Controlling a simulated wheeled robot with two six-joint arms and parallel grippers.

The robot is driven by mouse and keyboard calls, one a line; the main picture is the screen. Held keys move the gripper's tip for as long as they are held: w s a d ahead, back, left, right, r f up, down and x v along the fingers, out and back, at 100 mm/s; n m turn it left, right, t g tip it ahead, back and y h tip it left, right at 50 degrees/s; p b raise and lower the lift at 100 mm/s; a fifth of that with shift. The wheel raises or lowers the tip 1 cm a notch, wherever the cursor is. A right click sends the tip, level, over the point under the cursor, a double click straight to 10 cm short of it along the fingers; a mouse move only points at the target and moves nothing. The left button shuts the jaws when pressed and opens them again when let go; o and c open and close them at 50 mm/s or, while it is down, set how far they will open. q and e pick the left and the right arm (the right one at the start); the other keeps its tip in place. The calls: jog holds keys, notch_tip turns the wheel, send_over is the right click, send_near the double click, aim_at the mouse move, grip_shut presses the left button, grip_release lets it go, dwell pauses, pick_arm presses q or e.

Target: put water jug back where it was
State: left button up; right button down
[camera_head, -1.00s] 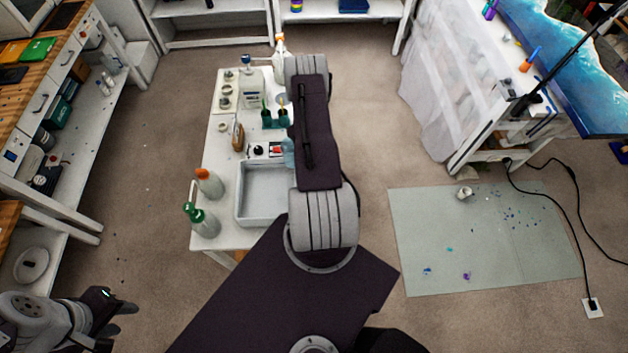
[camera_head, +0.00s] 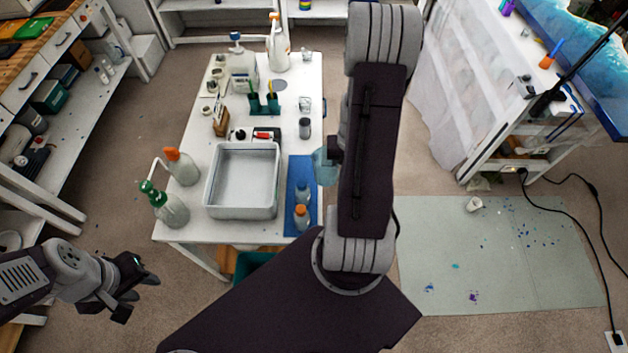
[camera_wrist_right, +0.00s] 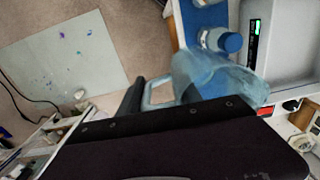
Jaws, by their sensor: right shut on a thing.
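The water jug is a translucent blue jug (camera_wrist_right: 215,82) with a side handle in the right wrist view. In the head view the jug (camera_head: 324,168) shows at the right edge of the white table, partly covered by my right arm. My right gripper (camera_wrist_right: 138,98) is shut on its handle. I cannot tell whether the jug touches the tabletop. My left gripper (camera_head: 132,292) is open and empty, low at the left, off the table.
On the white table (camera_head: 315,72) are a grey tray (camera_head: 243,211), a blue mat (camera_head: 292,168) with small bottles, two spray bottles (camera_head: 170,208) at front left, and several bottles and cups at the back. A round grey spot (camera_head: 279,85) lies bare near the back.

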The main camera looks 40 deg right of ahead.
pick_arm(q)
notch_tip(320, 180, down, 4)
jog(key=b, duration=0.2)
jog(key=shift+d+b, duration=0.15)
jog(key=shift+b, duration=0.15)
pick_arm(e)
jog(key=shift+w+d+f, duration=0.5)
jog(key=shift+w+d, duration=0.05)
jog(key=shift+w, duration=0.15)
